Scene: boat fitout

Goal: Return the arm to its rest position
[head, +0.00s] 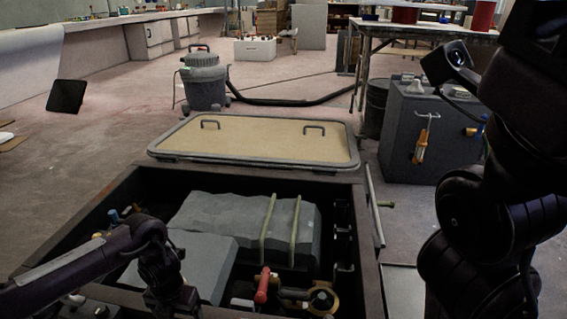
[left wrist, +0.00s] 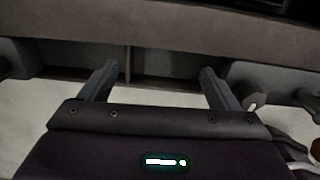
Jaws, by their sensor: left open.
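My left arm comes in from the lower left of the head view, over the open locker (head: 340,180). My left gripper (head: 172,298) is low over the locker's left part, near a grey box (head: 205,255); its fingertips are hard to make out there. In the left wrist view the gripper (left wrist: 158,82) has its two fingers wide apart with nothing between them. A dark ledge or wall crosses in front of them. My right arm is folded upright at the right of the head view; its fingers do not show.
The locker holds a strapped grey block (head: 240,215) and a red-handled valve (head: 263,285). A hatch lid (head: 255,140) with two handles lies behind it. A grey cabinet (head: 430,135) stands at right. A vacuum (head: 204,80) stands on open floor behind.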

